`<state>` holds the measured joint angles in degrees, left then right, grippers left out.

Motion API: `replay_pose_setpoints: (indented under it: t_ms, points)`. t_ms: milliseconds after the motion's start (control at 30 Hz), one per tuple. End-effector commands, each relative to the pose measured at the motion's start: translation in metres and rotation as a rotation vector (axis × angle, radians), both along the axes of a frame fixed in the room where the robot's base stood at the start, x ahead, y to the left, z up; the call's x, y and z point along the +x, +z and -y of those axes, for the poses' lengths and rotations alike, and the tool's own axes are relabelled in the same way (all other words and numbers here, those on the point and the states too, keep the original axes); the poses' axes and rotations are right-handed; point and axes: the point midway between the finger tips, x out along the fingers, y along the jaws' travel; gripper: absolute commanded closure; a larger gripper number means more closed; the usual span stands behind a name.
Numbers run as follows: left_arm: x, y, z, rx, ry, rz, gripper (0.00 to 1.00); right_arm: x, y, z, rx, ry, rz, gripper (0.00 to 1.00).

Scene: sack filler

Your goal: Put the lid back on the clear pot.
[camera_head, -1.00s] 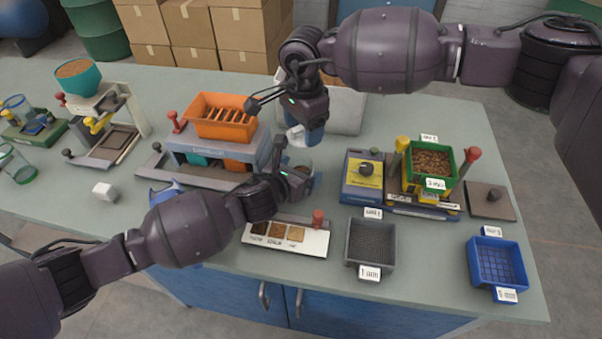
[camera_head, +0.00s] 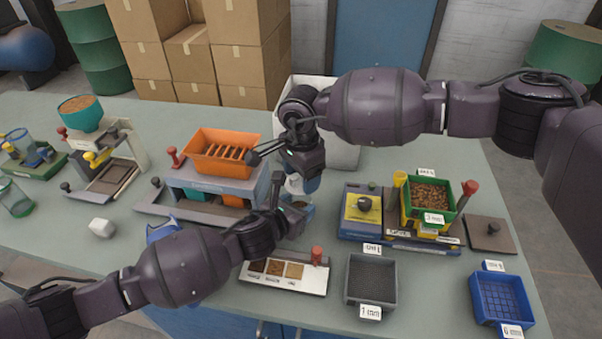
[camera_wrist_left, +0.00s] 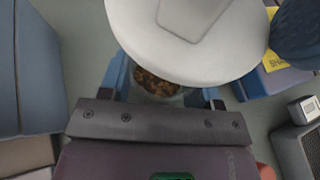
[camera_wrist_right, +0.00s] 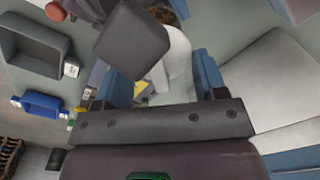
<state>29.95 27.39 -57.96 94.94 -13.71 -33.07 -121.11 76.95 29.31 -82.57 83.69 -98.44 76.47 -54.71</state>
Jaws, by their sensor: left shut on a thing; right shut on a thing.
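The clear pot (camera_wrist_left: 158,90) holds brown granules and shows in the left wrist view, partly hidden under the lid. My left gripper (camera_head: 298,208) is shut on the pot, with its fingers on either side. The white lid (camera_wrist_left: 195,45) has a grey grip on top and hangs over the pot; it also shows in the right wrist view (camera_wrist_right: 180,58). My right gripper (camera_head: 303,186) is shut on the lid, just above and behind the pot in the head view. The lid covers part of the pot's mouth, and brown granules show past its edge. Whether they touch is hidden.
The orange hopper (camera_head: 222,153) stands close on the left. The yellow-fronted box (camera_head: 362,208) and green sieve (camera_head: 430,193) stand on the right. The sample card (camera_head: 285,273) and grey tray (camera_head: 371,279) lie in front. A large pale bin (camera_head: 340,150) is behind my right gripper.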

Motion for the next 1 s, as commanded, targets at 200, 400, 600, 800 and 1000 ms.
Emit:
replay_pose_setpoints:
  t_ms: [200, 400, 600, 800, 1000]
  points:
    - [0.000, 0.000, 0.000, 0.000, 0.000, 0.000, 0.85, 0.000, -0.017, 0.000, 0.001, -0.001, 0.001, 0.57]
    - [0.000, 0.000, 0.000, 0.000, 0.000, 0.000, 0.85, 0.000, -0.017, 0.000, 0.001, -0.001, 0.001, 0.57]
    - [0.000, 0.000, 0.000, 0.000, 0.000, 0.000, 0.85, 0.000, -0.016, 0.000, 0.000, -0.001, 0.001, 0.57]
    - [0.000, 0.000, 0.000, 0.000, 0.000, 0.000, 0.85, 0.000, -0.022, 0.000, -0.001, -0.001, -0.001, 0.57]
    - [0.000, 0.000, 0.000, 0.000, 0.000, 0.000, 0.85, 0.000, -0.032, 0.000, -0.001, -0.001, -0.001, 0.57]
